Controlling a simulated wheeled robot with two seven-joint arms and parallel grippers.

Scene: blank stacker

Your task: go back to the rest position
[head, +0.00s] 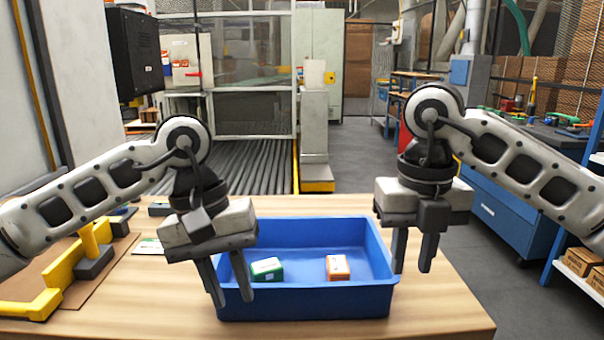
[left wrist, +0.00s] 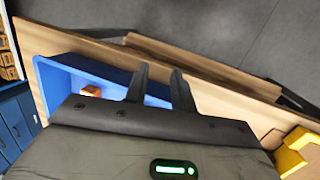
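My left gripper (head: 231,291) is open and empty, pointing down at the left end of the blue bin (head: 310,305). Its fingers overlap the bin's left wall in the head view. In the left wrist view the left gripper's fingers (left wrist: 160,80) stand apart with nothing between them, in front of the blue bin (left wrist: 60,75). My right gripper (head: 411,262) is open and empty at the bin's right end. Its fingers point down, with the left one overlapping the bin's right edge in the picture.
The bin holds a green-and-white box (head: 267,269) and an orange-and-white box (head: 338,267), apart from each other. A yellow frame (head: 60,280) lies on the wooden table (head: 440,308) at left. Bare table lies right of the bin. A blue cabinet (head: 505,205) stands beyond at right.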

